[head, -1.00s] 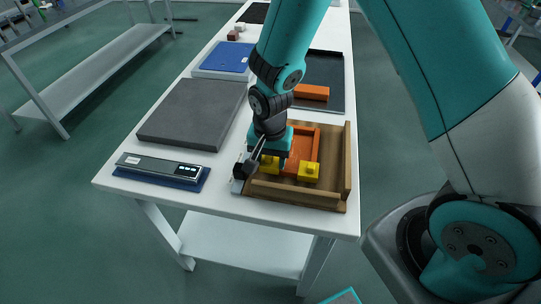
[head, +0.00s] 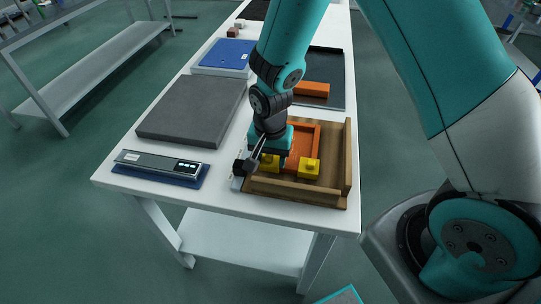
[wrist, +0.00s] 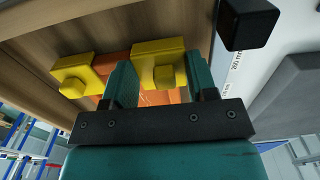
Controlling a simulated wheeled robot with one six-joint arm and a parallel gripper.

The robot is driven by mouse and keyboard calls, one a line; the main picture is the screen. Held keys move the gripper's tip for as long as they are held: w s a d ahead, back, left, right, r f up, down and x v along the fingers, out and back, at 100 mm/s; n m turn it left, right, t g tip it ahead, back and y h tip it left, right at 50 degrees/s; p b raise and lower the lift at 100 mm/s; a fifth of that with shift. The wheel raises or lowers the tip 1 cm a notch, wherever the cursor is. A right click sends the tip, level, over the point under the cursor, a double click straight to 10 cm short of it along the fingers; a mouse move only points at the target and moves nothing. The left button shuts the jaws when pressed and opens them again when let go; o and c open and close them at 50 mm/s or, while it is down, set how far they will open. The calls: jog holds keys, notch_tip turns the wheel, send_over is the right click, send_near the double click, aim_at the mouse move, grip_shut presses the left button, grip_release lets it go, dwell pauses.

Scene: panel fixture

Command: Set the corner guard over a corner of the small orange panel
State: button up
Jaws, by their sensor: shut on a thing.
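The small orange panel (head: 303,140) lies in the wooden fixture, partly hidden by my arm. A yellow corner guard (head: 269,163) with a knob sits at its near left corner, below my gripper (head: 274,156). In the wrist view, my gripper (wrist: 158,76) has its teal fingers shut on this guard's knob (wrist: 164,76), and the guard's plate (wrist: 150,50) shows behind. Whether the guard is fully seated cannot be told. A second yellow guard (head: 309,168) is at the near right corner and shows left of my fingers in the wrist view (wrist: 77,72).
The wooden fixture (head: 348,165) has raised walls at right and front. A black clamp-like part (head: 245,168) stands at its left edge beside a ruler strip (wrist: 235,68). A grey slab (head: 192,108), a scale (head: 160,167) and a dark tray with an orange block (head: 312,89) lie around.

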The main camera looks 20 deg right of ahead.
jog(key=shift+d+f, duration=0.1)
dwell(0.3)
jog(key=o, duration=1)
jog(key=shift+s, duration=0.1)
